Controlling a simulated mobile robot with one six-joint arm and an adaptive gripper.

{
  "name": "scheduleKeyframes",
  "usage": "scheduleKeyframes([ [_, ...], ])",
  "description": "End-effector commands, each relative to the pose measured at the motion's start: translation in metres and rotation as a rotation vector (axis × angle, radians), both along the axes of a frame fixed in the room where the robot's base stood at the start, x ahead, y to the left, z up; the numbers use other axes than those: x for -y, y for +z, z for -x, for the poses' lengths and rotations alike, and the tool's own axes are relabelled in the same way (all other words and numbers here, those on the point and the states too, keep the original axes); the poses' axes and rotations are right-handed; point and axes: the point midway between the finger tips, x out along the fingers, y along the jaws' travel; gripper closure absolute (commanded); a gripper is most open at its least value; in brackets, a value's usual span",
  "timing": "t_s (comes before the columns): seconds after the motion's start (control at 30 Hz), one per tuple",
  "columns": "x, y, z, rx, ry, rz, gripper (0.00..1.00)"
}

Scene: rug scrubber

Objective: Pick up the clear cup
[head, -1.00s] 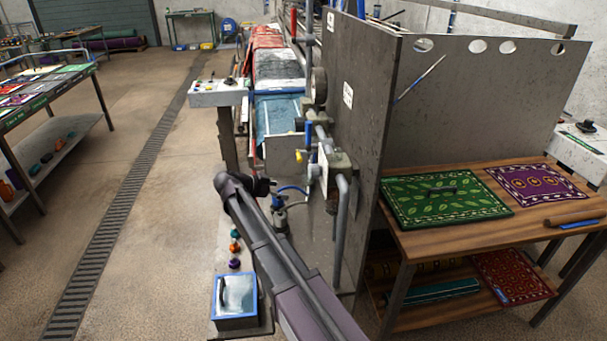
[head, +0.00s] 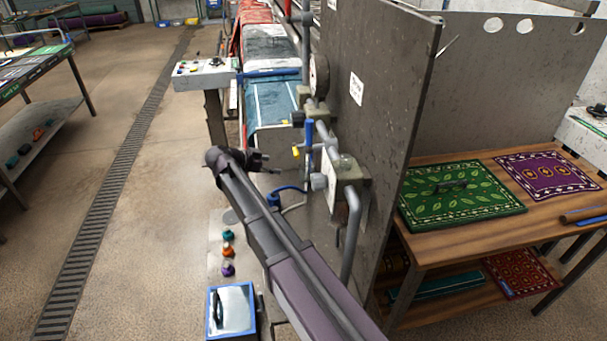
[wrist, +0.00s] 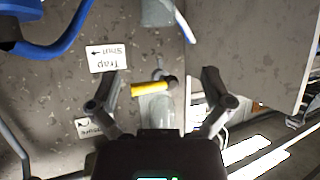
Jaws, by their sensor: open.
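My gripper (head: 268,163) is open and empty beside the pipes and valves of the grey machine. In the wrist view my gripper (wrist: 160,80) has its two fingers spread wide. A yellow valve handle (wrist: 146,89) with a dark end shows between them, with a pale, see-through-looking cylinder (wrist: 156,108) beside it. I cannot tell whether this cylinder is the clear cup or part of the valve. In the head view a faint pale round shape (head: 232,215) lies on the narrow ledge left of my arm; it is too small to identify.
Coloured knobs (head: 228,252) and a blue-edged box (head: 231,312) are on the ledge. A tall grey panel (head: 385,120) stands right of my arm. A wooden table (head: 480,236) holds rug samples. A blue hose (wrist: 48,48) is near the gripper. Open floor lies left.

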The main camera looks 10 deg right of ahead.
Motion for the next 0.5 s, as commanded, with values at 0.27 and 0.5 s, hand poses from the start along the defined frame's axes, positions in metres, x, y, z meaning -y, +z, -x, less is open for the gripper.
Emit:
scheduleKeyframes([
  [0.27,-0.004,0.000,0.000,0.000,0.006,0.000,0.00],
  [0.5,0.006,-0.009,-0.004,0.000,0.006,0.000,0.00],
])
